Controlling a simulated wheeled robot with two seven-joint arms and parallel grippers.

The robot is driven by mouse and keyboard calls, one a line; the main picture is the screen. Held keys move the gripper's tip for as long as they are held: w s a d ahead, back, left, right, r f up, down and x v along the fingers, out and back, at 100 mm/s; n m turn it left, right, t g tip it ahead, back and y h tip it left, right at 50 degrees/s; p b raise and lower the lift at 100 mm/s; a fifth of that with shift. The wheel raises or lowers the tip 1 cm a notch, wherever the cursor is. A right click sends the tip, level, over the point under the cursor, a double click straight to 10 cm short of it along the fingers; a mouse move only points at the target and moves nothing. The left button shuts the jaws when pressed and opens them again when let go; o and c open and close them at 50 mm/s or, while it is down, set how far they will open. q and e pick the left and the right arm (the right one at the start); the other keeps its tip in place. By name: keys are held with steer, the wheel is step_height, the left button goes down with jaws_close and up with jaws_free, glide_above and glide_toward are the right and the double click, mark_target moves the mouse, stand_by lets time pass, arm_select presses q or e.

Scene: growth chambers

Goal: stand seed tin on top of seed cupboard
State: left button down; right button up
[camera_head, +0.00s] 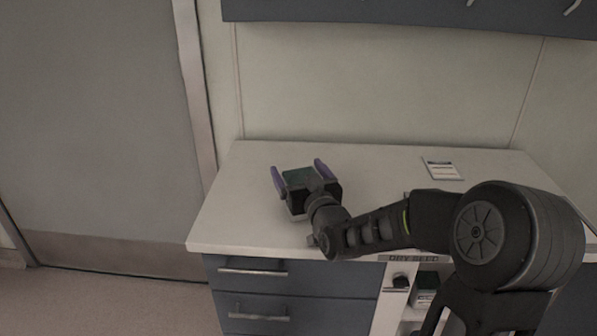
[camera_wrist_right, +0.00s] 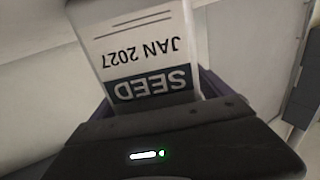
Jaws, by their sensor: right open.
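The cupboard's front edge reads "DRY SEED". My right gripper (camera_head: 298,169) is open, with its purple fingers on either side of the tin. In the right wrist view the tin (camera_wrist_right: 145,45) shows its white label, "SEED JAN 2027", upside down in the picture, close in front of the gripper. The tin's base is hidden, so I cannot tell for sure that it touches the top. My left gripper is not in view.
A small card (camera_head: 441,169) lies on the cupboard top at the right. An open shelf (camera_head: 388,318) below holds green-lidded tins (camera_head: 427,282), beside dark drawers (camera_head: 290,300). A wall cabinet (camera_head: 420,12) hangs above. A grey door (camera_head: 95,120) stands at left. The back middle of the top is clear.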

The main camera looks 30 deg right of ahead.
steer(key=shift+r, duration=0.15)
steer(key=b+v, duration=0.2)
steer(key=v, duration=0.6)
steer(key=shift+s+f, duration=0.15)
steer(key=shift+f, duration=0.05)
steer(key=b+v, duration=0.3)
steer(key=b, duration=0.4)
steer(key=shift+f, duration=0.1)
steer(key=shift+s+a+b, duration=0.1)
steer(key=shift+s+b, duration=0.15)
steer(key=shift+b, duration=0.25)
steer(key=shift+s+r, duration=0.1)
steer(key=shift+r, duration=0.15)
